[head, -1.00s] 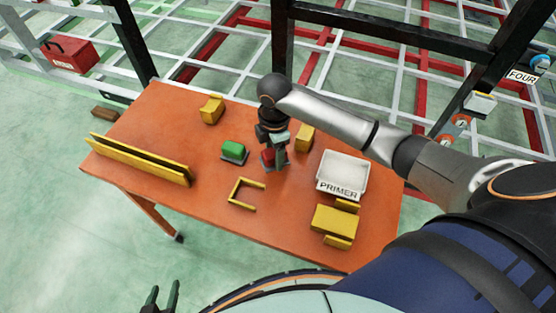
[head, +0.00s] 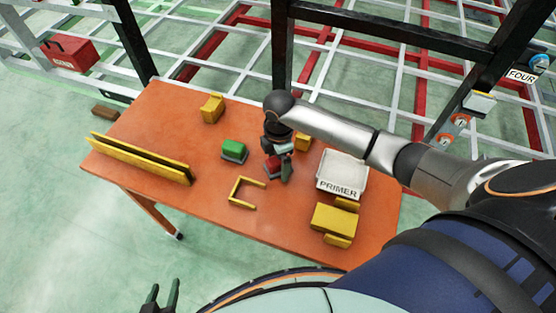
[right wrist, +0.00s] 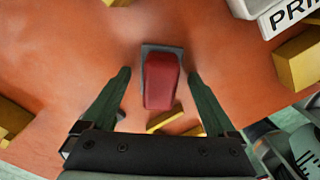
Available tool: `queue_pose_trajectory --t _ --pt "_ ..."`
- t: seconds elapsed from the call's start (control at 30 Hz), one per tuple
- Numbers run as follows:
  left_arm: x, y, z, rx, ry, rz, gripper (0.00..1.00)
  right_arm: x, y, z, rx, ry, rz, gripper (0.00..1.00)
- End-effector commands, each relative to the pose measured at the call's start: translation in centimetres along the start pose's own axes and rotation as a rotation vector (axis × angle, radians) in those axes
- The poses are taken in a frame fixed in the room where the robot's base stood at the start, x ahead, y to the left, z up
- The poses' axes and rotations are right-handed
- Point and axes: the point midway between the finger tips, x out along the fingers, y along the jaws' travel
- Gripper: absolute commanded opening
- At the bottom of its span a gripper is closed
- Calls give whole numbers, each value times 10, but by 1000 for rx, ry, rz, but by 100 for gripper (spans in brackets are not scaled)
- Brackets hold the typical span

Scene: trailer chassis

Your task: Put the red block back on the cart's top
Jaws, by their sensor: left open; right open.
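The red block (head: 271,166) sits on a small grey pad (right wrist: 176,49) on the orange cart top (head: 215,200), near its middle. My right gripper (head: 281,167) is over it, partly hiding it in the head view. In the right wrist view the red block (right wrist: 161,82) stands between the two green fingers of the right gripper (right wrist: 159,73), with a gap on each side. That gripper is open. My left gripper (head: 160,297) is open and empty at the bottom of the head view, off the cart.
A green block (head: 233,148) on a grey pad is left of the red one. A white PRIMER tray (head: 342,174), several yellow blocks (head: 211,108), a yellow bracket (head: 242,193) and long yellow rails (head: 140,158) are on the cart. A black frame post (head: 281,60) rises behind.

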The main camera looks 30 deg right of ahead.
Motion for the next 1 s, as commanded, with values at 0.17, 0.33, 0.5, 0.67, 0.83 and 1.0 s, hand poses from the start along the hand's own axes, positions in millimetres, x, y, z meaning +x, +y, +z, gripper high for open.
queue_pose_trajectory --t 0.17,0.33,0.5,0.67,0.83,1.0 --pt "0 0 0 0 0 0 50 0 0 0 0 0 0 92" --pt "1 0 1 0 0 0 50 -11 1 0 0 1 3 92" --pt "1 0 1 0 0 0 50 -43 2 0 -1 1 6 92" --pt "1 0 1 0 0 0 50 -78 1 0 -1 1 6 92" --pt "1 0 1 0 0 0 50 -106 1 0 -1 0 3 92" --pt "1 0 1 0 0 0 50 -120 0 0 1 0 1 92"
